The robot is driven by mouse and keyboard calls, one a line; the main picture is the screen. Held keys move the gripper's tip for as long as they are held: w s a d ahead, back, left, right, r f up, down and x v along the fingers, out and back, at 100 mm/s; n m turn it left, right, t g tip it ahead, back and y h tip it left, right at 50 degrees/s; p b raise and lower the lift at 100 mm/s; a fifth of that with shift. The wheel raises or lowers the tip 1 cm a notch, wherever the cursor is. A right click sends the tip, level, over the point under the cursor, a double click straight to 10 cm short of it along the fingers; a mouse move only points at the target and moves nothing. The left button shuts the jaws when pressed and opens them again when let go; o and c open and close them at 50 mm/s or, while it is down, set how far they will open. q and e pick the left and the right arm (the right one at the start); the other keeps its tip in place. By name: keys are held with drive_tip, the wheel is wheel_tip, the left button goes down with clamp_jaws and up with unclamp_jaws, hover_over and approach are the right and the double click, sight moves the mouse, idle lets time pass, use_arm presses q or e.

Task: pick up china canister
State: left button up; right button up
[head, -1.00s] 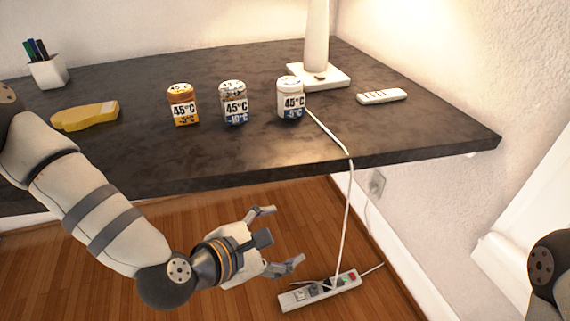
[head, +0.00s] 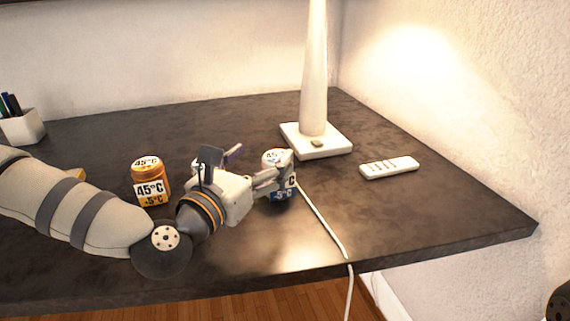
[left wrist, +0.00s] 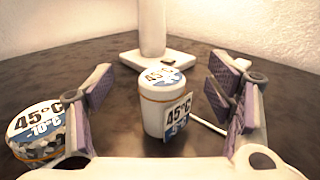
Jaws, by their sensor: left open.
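The white canister (head: 275,158), which I take for the china canister, stands upright on the dark desk, with a 45°C label and blue markings. My left gripper (head: 258,165) is open at it and partly covers it in the head view. In the left wrist view the canister (left wrist: 158,105) stands between the open fingers of the left gripper (left wrist: 166,88), with visible gaps on both sides. A grey patterned canister (left wrist: 38,128) is outside the left-hand finger there; in the head view the gripper mostly hides it. My right gripper is out of view.
An orange canister (head: 150,180) stands left of the gripper. A white lamp base (head: 318,142) is close behind the white canister, and its cord (head: 322,222) runs past on the right. A remote (head: 389,167) lies farther right. The desk's front right is clear.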

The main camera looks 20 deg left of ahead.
use_arm(q)
drive_tip(key=f, duration=0.2)
drive_tip(key=s+f, duration=0.1)
drive_tip(key=f, duration=0.1)
drive_tip(key=f+b, duration=0.1)
drive_tip(key=f, duration=0.2)
drive_tip(key=shift+s+f, duration=0.1)
drive_tip(key=shift+s, duration=0.05)
drive_tip(key=w, duration=0.2)
drive_tip(key=w+d, duration=0.1)
drive_tip(key=w, duration=0.4)
drive_tip(key=shift+w+d+r, duration=0.15)
drive_tip(key=shift+w+r, duration=0.1)
drive_tip(key=shift+w, duration=0.1)
drive_tip(key=c, duration=1.4)
